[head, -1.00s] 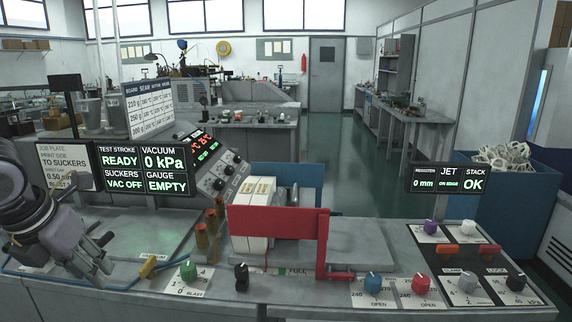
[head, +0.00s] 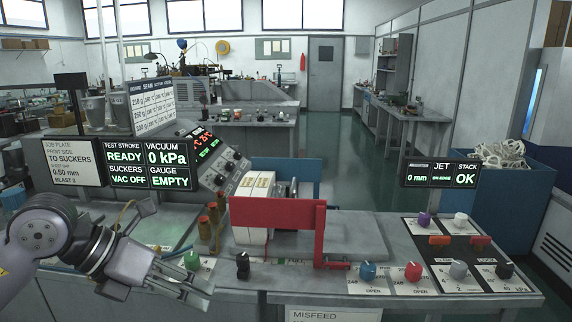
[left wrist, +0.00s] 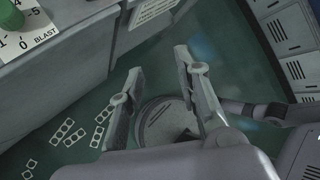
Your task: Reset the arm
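My left arm comes in from the left in the head view. Its gripper (head: 188,278) is at the near edge of the console, just in front of the green knob (head: 192,260). In the left wrist view the two fingers of the left gripper (left wrist: 159,62) stand apart with nothing between them. They point over the floor beside the console, and the green knob (left wrist: 11,15) shows at the top left corner. My right gripper is not in view.
The console carries a red guard (head: 278,221), a black knob (head: 243,265), a blue knob (head: 368,270) and a red knob (head: 413,271). Display panels (head: 145,167) stand behind my left arm. Small flat pieces with holes (left wrist: 68,130) lie on the green floor.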

